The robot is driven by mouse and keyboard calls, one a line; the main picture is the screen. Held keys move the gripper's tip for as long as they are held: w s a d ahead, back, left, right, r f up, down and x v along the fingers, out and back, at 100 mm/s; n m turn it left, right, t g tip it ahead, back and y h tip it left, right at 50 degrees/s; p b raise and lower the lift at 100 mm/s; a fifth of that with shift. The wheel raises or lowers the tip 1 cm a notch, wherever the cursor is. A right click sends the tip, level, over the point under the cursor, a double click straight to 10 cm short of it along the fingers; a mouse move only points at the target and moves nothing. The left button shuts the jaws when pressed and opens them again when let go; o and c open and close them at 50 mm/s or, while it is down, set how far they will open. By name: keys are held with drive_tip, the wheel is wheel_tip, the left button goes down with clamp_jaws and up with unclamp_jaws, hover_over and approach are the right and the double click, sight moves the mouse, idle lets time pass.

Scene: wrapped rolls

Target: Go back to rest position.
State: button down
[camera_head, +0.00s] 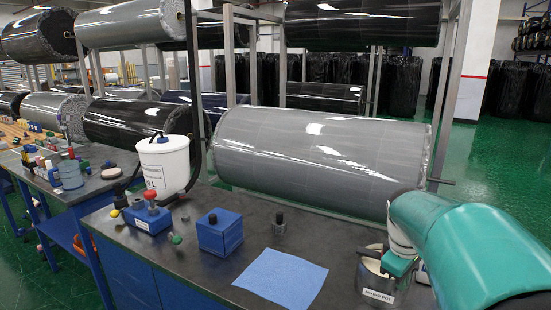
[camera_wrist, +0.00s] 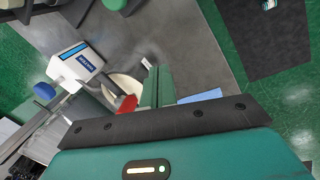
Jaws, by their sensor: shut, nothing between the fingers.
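My gripper (camera_wrist: 158,85) shows in the wrist view as green fingers closed together with nothing between them. In the head view my teal arm comes in from the right, and its end (camera_head: 398,264) is at the right part of the dark bench, in front of and partly hiding a metal pot labelled as a mixing pot (camera_head: 378,284). I cannot tell whether they touch.
A blue cloth (camera_head: 281,278) lies flat on the bench (camera_head: 330,236). A large grey wrapped roll (camera_head: 320,148) lies on a rack behind.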

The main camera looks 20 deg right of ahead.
drive_tip(key=s+a+r+m+t+y, duration=0.1)
drive_tip(key=s+a, duration=0.3)
drive_tip(key=a, duration=0.9)
drive_tip(key=s+a+r+m+t+y, duration=0.1)
drive_tip(key=s+a+m+t, duration=0.1)
drive_tip(key=a, duration=1.2)
drive_tip(key=shift+s+r+m+t, duration=0.2)
drive_tip(key=shift+s+m+t, duration=0.2)
drive_tip(key=shift+s+t, duration=0.65)
drive_tip(key=shift+s+d, duration=0.1)
drive_tip(key=shift+s, duration=0.1)
